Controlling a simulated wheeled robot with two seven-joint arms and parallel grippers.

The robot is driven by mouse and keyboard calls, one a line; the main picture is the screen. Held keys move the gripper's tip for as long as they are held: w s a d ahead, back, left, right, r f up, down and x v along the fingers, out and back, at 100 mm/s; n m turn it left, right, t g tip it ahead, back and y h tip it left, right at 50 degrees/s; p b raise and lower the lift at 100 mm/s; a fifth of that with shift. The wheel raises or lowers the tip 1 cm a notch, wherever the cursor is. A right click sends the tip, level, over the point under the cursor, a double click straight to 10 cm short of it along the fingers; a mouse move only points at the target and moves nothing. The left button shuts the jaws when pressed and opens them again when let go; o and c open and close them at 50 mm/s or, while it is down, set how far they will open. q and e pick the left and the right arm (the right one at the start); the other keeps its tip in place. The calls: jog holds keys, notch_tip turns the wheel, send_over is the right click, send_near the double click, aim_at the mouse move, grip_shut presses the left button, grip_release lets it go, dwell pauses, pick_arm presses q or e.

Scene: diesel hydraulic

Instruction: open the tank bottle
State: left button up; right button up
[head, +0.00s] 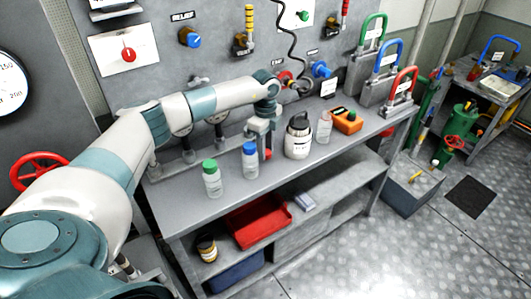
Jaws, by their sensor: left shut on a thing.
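My left arm reaches in from the left over the grey bench. My left gripper (265,146) points down behind and just right of the blue-capped bottle (250,162). It is shut on a small red thing (268,154) that looks like a bottle cap, partly hidden by the fingers. A green-capped bottle (212,180) stands to the left. A clear bottle (324,128) stands upright to the right, with no coloured cap visible on it. The labels are too small to read, so I cannot tell which is the tank bottle. My right gripper is out of view.
A white flask with a dark top (298,138) stands between my gripper and the clear bottle. An orange box (347,121) and several coloured padlocks are further right. The back panel (215,70) carries valves and a hanging cable. The bench's front left is clear.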

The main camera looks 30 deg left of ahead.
pick_arm(q)
jog(key=shift+f+p, duration=0.3)
jog(key=shift+f, duration=0.85)
jog(key=shift+f, duration=0.15)
jog(key=o, duration=0.8)
jog(key=shift+o, duration=0.3)
